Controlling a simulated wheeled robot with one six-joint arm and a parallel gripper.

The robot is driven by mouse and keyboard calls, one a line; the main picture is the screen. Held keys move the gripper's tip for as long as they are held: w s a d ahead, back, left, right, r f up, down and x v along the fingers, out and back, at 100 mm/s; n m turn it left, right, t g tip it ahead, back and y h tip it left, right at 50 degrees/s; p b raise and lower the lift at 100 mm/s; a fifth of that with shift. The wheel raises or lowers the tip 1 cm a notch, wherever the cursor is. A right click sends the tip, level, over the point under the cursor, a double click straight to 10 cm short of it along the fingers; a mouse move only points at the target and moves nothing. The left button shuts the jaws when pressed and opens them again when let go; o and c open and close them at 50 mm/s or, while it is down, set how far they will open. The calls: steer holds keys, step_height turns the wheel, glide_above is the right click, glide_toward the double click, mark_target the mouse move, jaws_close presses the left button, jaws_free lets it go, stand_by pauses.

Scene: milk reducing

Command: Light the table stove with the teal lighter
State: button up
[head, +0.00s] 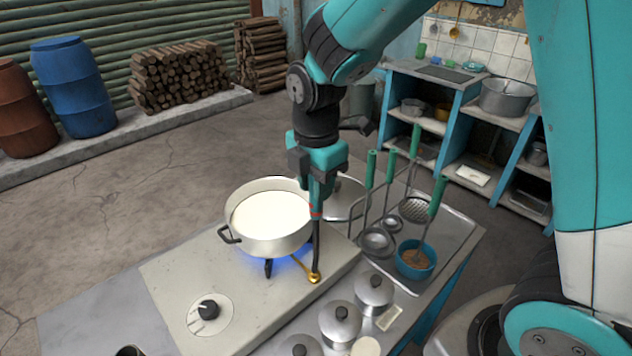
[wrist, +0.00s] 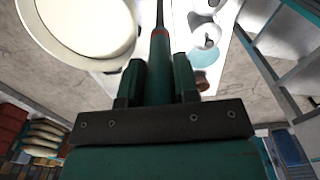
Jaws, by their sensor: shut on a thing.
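The table stove (head: 270,305) carries a wide pot (head: 265,240) of white milk. Blue flame (head: 288,263) shows under the pot at its front right. A brass fitting (head: 314,278) sticks out from the burner. My gripper (head: 318,180) is shut on the teal lighter (head: 315,208), just right of the pot. The lighter points down, and its dark rod ends at or close by the brass fitting; I cannot tell if they touch. The lighter also shows between the jaws in the wrist view (wrist: 160,60). The stove knob (head: 209,309) sits at the front left.
Lidded pots (head: 341,322) stand right of the stove. A metal tray (head: 450,235) holds a rack of green-handled ladles and a teal bowl (head: 415,262). A lid lies behind the lighter. Shelves (head: 470,120) stand at back right; the floor to the left is clear.

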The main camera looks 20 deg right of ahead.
step_height(320, 180, up, 8)
steer(key=p, duration=0.7)
steer(key=shift+f, duration=0.1)
stand_by(0.7)
